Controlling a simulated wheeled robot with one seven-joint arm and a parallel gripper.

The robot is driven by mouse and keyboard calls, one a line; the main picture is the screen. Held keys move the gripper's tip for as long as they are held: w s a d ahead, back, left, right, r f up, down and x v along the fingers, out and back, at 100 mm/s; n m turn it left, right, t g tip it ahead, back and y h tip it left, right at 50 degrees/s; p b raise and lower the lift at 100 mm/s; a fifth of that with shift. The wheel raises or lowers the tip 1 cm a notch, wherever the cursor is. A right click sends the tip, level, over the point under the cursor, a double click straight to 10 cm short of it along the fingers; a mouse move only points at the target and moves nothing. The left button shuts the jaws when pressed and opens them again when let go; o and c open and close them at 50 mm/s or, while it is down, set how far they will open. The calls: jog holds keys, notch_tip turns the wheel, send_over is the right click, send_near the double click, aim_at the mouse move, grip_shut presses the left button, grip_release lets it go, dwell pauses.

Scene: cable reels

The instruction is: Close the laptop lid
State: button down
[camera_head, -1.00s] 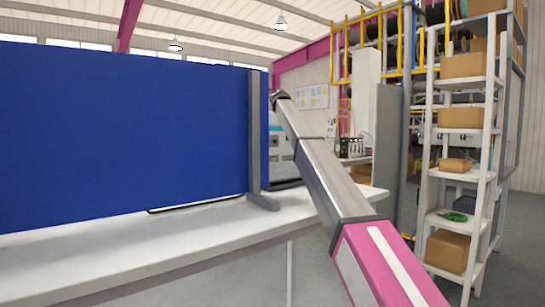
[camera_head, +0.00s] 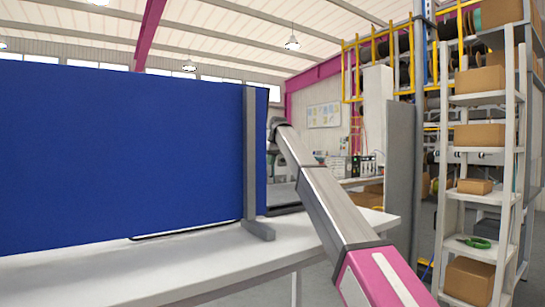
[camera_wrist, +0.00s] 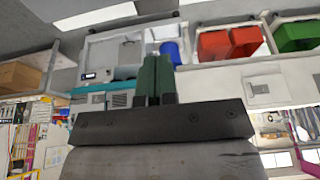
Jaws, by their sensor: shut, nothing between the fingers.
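I cannot make out a laptop for certain in either view. In the head view a thin dark edge (camera_head: 185,232) shows on the white table (camera_head: 215,262) below the blue panel; I cannot tell what it belongs to. A grey flat piece (camera_head: 283,196) shows partly between the panel's post and my arm, too covered to name.
The blue panel (camera_head: 120,160), on a grey post and foot, blocks much of the table. A white shelf (camera_head: 475,200) with cardboard boxes stands at right. The wrist view shows red bins (camera_wrist: 230,42) and a green bin (camera_wrist: 297,36) beyond the fingers.

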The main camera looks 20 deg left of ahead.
jog(key=x, duration=0.8)
jog(key=shift+s+d+f, duration=0.25)
jog(key=shift+d+f, duration=0.05)
jog(key=shift+f, duration=0.05)
